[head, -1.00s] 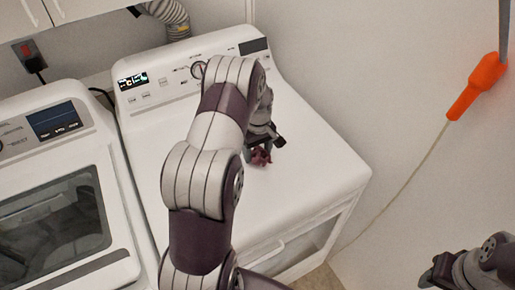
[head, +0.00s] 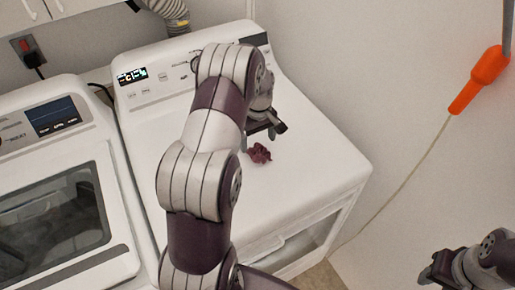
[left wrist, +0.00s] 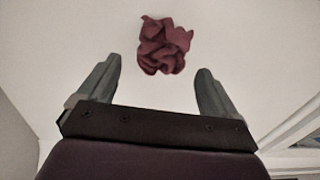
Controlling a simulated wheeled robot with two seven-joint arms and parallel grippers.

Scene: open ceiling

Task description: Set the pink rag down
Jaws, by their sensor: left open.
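The pink rag (head: 259,153) lies crumpled on the white top of the dryer-like machine (head: 300,190). It looks dark pink to maroon. In the left wrist view the rag (left wrist: 164,46) lies beyond the fingertips, centred between them and apart from both. My left gripper (head: 262,134) is open and empty, just above and behind the rag in the head view; its open fingers also show in the left wrist view (left wrist: 158,78). My right gripper (head: 428,274) is at the lower right, away from the machine; its jaws are too small and dark to read.
A front-window washer (head: 55,215) stands on the left, beside a narrow gap. The control panel (head: 170,85) rises at the back of the rag's machine. A wall with an orange-handled tool (head: 478,80) is on the right. The machine top around the rag is clear.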

